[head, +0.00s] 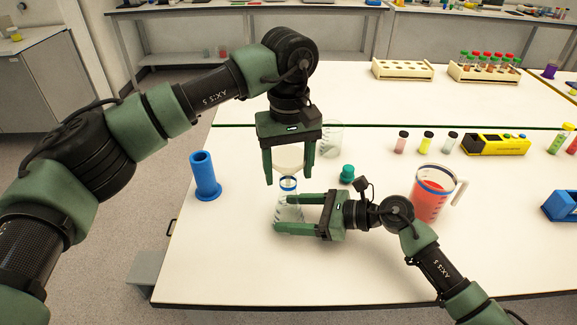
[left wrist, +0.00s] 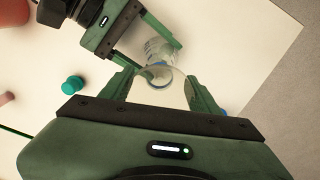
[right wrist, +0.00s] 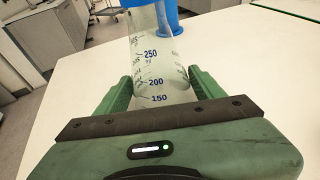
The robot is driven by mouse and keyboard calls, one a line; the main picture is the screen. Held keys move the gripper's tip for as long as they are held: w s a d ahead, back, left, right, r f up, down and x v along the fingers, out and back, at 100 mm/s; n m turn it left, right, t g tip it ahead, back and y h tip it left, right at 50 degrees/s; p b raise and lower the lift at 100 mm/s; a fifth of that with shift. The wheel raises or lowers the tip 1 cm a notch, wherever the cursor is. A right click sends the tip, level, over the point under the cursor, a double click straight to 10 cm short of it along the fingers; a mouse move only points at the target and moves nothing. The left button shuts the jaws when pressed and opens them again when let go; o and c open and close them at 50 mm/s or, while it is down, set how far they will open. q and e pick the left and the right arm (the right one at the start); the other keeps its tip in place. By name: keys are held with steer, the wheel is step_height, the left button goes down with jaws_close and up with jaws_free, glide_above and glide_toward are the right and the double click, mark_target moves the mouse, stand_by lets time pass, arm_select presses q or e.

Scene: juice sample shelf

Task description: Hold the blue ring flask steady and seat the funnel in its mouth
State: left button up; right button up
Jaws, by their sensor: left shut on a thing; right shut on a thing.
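The clear flask with the blue ring (head: 288,208) stands upright near the front of the white table. My right gripper (head: 276,212) is shut around its body from the right; the right wrist view shows the flask's graduated wall (right wrist: 155,65) between the fingers. My left gripper (head: 288,180) points down and is shut on the pale translucent funnel (head: 289,158) directly above the flask. The left wrist view shows the funnel's round top (left wrist: 163,85) between the fingers. The funnel's lower end is close to the flask's mouth; I cannot tell whether it is inside.
A blue cylinder with a flange (head: 205,178) stands left. A teal stopper (head: 347,174) and a glass beaker (head: 331,138) are close behind the grippers. A jug of red liquid (head: 431,196) stands right. Small vials (head: 426,142) and racks (head: 484,72) are farther back.

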arm_select(q)
steer(key=shift+f, duration=0.6)
steer(key=o, duration=1.4)
steer(key=shift+r, duration=0.1)
step_height(320, 180, up, 12)
steer(key=shift+f, duration=0.1)
